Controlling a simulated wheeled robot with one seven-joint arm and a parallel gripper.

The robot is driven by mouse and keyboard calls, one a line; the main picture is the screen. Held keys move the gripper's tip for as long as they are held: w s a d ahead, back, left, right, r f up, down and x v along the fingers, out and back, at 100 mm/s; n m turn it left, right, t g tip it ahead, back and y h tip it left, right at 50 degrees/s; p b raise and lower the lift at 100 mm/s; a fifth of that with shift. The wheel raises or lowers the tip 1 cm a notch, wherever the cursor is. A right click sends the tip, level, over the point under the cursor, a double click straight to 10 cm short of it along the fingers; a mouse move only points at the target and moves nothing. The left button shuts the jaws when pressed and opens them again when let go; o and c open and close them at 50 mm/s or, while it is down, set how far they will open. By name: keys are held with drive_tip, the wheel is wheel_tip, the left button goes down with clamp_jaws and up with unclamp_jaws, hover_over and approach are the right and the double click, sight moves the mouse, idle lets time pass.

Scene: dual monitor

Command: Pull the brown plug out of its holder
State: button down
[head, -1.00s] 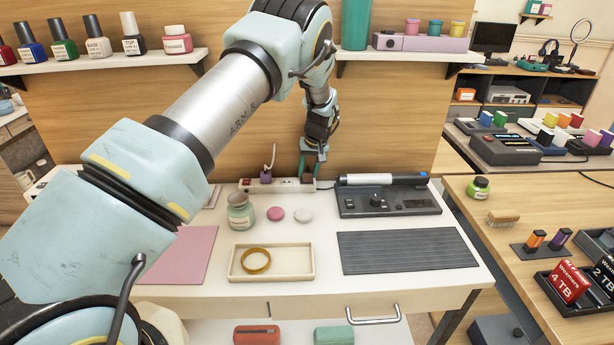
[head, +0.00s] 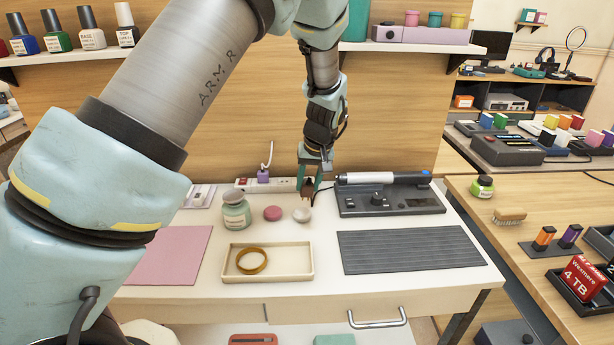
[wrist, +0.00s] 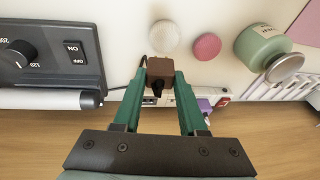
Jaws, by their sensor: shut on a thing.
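The brown plug (wrist: 172,72) is pinched between the two green fingertips of my gripper (wrist: 165,80) in the wrist view. The fingers hide part of the strip and the plug's sides. A purple plug (head: 263,176) with a white cord sits in the strip to the left.
A tray (head: 297,276) with a brown ring and a grey mat (head: 410,248) lie in front.

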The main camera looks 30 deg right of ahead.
drive_tip(key=s+a+r+p, duration=0.2)
drive_tip(key=s+r, duration=0.2)
drive_tip(key=shift+s+r+p, duration=0.35)
drive_tip(key=shift+p, duration=0.05)
idle(0.9)
